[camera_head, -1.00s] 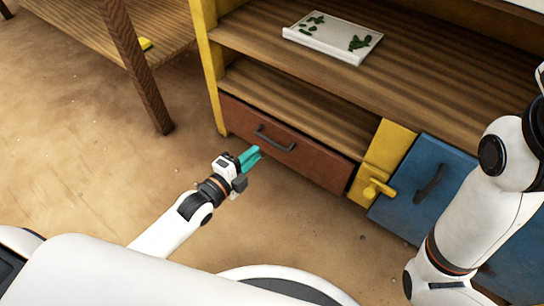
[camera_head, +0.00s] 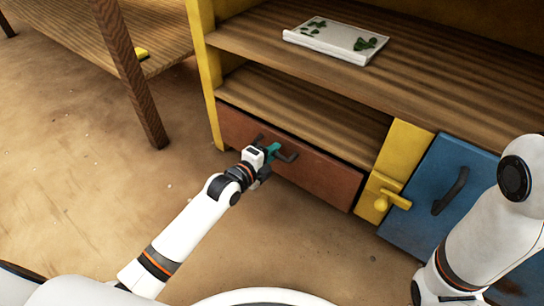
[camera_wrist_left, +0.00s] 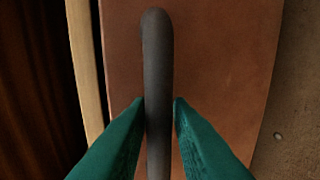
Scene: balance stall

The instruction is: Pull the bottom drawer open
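The bottom drawer (camera_head: 322,180) has a reddish-brown front, low on the left of the cabinet, and looks closed. Its dark bar handle (camera_head: 289,156) is partly hidden by my left gripper (camera_head: 273,149). In the left wrist view the handle (camera_wrist_left: 158,60) runs upright between the two teal fingertips of the left gripper (camera_wrist_left: 159,102), one on each side. A thin gap shows beside the handle, so the fingers look open around it, though close. My right arm comes in at the right; its gripper is out of view.
A blue door (camera_head: 432,195) with a dark handle is right of the drawer, past a yellow post with a knob (camera_head: 391,200). A white tray (camera_head: 352,53) with green pieces lies on the upper shelf. A wooden table leg (camera_head: 137,90) stands at left. The floor in front is clear.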

